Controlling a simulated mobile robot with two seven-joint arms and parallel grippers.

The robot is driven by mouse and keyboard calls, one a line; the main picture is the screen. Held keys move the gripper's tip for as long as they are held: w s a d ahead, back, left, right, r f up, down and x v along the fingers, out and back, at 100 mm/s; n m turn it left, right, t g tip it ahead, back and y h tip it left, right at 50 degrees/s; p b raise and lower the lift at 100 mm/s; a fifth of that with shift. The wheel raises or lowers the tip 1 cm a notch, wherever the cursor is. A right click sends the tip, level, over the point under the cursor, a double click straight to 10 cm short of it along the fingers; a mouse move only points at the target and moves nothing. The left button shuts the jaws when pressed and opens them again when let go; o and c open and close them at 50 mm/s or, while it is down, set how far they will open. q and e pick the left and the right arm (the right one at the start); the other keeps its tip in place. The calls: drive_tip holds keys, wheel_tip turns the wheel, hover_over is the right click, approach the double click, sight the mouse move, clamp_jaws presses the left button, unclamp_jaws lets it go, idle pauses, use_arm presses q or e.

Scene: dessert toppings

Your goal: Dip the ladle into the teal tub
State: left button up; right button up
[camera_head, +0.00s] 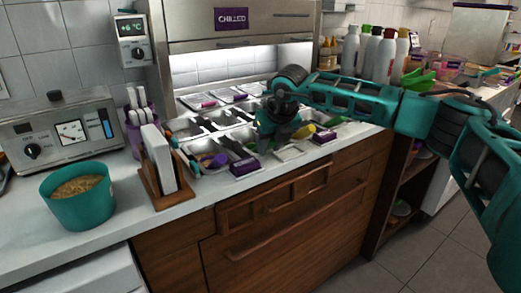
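A teal tub (82,210) stands on the white counter at the left, filled with a yellow-brown crumbly topping. My teal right arm reaches in from the right, and its dark gripper (268,143) points down over the front of the chilled topping trays, far to the right of the tub. Whether its fingers are open or shut on something is too small and dark to tell. Several dark-handled utensils lie in the trays; I cannot tell which is the ladle. A purple item (214,160) lies in a front tray left of the gripper. My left gripper is out of view.
A wooden holder (166,190) with white cards and a purple utensil cup (133,140) stand between tub and trays. A metal appliance (60,133) is behind the tub. Several bottles (368,55) stand at the right. The counter's front edge is close to the tub.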

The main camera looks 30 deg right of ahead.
clamp_jaws()
wheel_tip(320, 180, up, 13)
drive_tip(key=p, duration=0.9)
idle(0.4)
